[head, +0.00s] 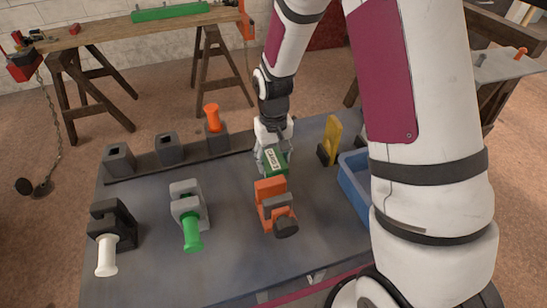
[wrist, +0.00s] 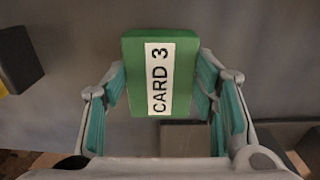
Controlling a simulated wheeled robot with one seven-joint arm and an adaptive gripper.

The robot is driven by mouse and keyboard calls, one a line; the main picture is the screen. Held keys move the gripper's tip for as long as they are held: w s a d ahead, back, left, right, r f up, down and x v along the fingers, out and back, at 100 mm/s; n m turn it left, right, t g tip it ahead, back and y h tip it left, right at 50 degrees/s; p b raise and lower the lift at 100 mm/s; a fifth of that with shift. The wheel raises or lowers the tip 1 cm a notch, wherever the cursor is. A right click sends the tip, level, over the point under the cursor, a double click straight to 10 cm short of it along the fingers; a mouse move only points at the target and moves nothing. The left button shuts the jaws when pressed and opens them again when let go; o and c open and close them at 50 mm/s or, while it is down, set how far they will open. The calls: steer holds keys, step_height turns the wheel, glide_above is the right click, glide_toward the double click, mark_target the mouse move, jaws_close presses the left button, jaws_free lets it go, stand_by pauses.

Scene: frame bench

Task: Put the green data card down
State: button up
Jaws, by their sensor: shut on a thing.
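The green data card (wrist: 135,100) is a thick green block with a white label reading CARD 3. My gripper (wrist: 162,98) is shut on it, with one finger at each side edge. In the head view the card (head: 281,170) hangs from my gripper (head: 270,158) over the bench, just behind the orange fixture (head: 268,188) in the picture. I cannot tell whether its lower edge touches anything. The grey bench top (head: 225,265) lies below.
A yellow card (head: 333,135) stands in a dark holder, left of a blue tray (head: 352,190). Dark socket blocks (head: 170,148) line the back, one with an orange peg (head: 212,115). Fixtures with green (head: 192,232) and white (head: 106,255) handles stand left. Bench top between them is bare.

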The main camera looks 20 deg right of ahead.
steer(key=shift+f, duration=0.1)
steer(key=o, duration=1.2)
